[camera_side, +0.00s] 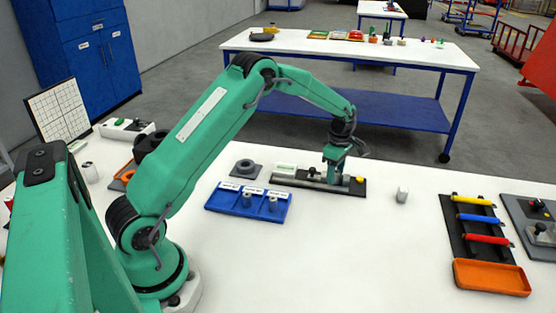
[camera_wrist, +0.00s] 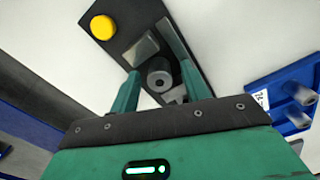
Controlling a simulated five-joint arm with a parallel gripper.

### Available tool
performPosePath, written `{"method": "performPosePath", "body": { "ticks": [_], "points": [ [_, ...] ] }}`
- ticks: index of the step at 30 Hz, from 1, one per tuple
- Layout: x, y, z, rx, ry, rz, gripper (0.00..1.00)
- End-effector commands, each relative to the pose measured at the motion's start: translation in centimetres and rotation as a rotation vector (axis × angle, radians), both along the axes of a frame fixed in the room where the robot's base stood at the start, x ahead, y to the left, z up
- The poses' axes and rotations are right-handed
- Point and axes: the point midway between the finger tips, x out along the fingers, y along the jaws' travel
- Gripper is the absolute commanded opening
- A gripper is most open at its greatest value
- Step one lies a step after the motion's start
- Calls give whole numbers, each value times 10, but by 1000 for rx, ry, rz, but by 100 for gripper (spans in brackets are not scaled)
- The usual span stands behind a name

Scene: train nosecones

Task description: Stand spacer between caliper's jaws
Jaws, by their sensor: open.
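The grey round spacer (camera_wrist: 159,76), with a hole in its top, stands on the dark caliper plate in the wrist view. It appears to be between the caliper's pale metal jaws, one of which (camera_wrist: 140,49) shows beside it; I cannot tell whether they touch it. My gripper (camera_wrist: 160,88) is open, with its green fingers on either side of the spacer and gaps visible. In the side view my gripper (camera_side: 336,168) is low over the caliper (camera_side: 312,182), hiding the spacer there. The caliper has a yellow knob (camera_side: 359,180).
A blue labelled tray (camera_side: 240,208) holding grey cylinders is left of the caliper. A dark block with a ring (camera_side: 246,168) stands behind it. A small grey cylinder (camera_side: 402,195) stands to the right. Farther right are a coloured-bar rack (camera_side: 472,224) and an orange tray (camera_side: 490,277).

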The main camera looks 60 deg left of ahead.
Motion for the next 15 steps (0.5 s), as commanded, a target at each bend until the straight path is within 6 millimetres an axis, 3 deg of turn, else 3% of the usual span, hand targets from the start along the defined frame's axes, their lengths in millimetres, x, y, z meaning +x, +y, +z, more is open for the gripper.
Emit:
{"method": "performPosePath", "body": {
  "ticks": [8, 15],
  "points": [
    [1, 0, 28, 0, -3, 0, 46],
    [1, 0, 68, 1, -5, 0, 46]
  ]
}}
